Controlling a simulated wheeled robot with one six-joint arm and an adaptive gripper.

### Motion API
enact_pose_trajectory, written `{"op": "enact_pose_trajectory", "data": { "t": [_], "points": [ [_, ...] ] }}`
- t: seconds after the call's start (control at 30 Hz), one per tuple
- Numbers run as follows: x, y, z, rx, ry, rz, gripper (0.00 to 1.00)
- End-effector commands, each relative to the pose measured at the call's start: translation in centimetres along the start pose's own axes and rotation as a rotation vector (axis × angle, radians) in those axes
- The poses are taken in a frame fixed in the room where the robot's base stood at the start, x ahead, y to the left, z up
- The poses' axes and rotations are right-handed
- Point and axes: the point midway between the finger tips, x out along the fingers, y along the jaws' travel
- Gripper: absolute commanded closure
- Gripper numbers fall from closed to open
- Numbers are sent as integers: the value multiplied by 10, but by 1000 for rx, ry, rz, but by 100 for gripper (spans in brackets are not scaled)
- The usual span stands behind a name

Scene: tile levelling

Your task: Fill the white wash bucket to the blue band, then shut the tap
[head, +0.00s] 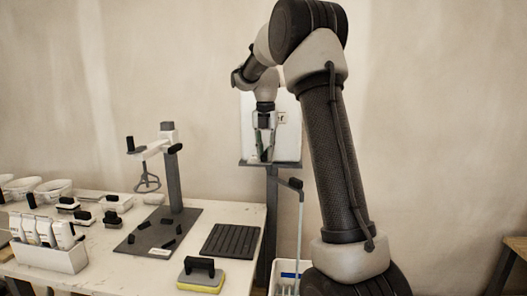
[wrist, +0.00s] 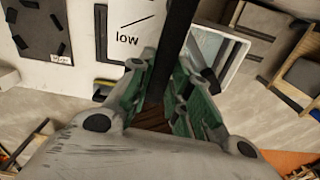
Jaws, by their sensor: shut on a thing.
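The white wash bucket (head: 276,268) stands on the floor at the bottom of the head view, with a short blue band (head: 288,275) on it. My arm hides its right side. I cannot tell its water level. A white tank (head: 289,135) stands on a post-mounted shelf above it. My gripper (head: 264,155) points down in front of the tank's left part. In the wrist view, my gripper (wrist: 166,88) has its green-padded fingers shut around a dark upright bar (wrist: 178,30), probably the tap's lever. The tap's spout and any stream are hidden or too small to tell.
A "low" marking (wrist: 127,41) shows on a white surface in the wrist view. The table (head: 115,267) at left holds a mixer stand (head: 174,180), a ribbed black mat (head: 231,241), a yellow sponge float (head: 202,275) and several tools. A pole (head: 300,225) leans at the bucket.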

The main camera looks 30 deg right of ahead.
Motion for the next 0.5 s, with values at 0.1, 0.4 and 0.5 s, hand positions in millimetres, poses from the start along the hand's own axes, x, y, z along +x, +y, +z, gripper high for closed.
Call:
{"op": "enact_pose_trajectory", "data": {
  "t": [0.1, 0.4, 0.5],
  "points": [
    [-1, -1, 0, -21, -4, 1, 100],
    [-1, -2, 0, -38, -5, 1, 100],
    [-1, -2, 0, -37, -5, 1, 100]
  ]
}}
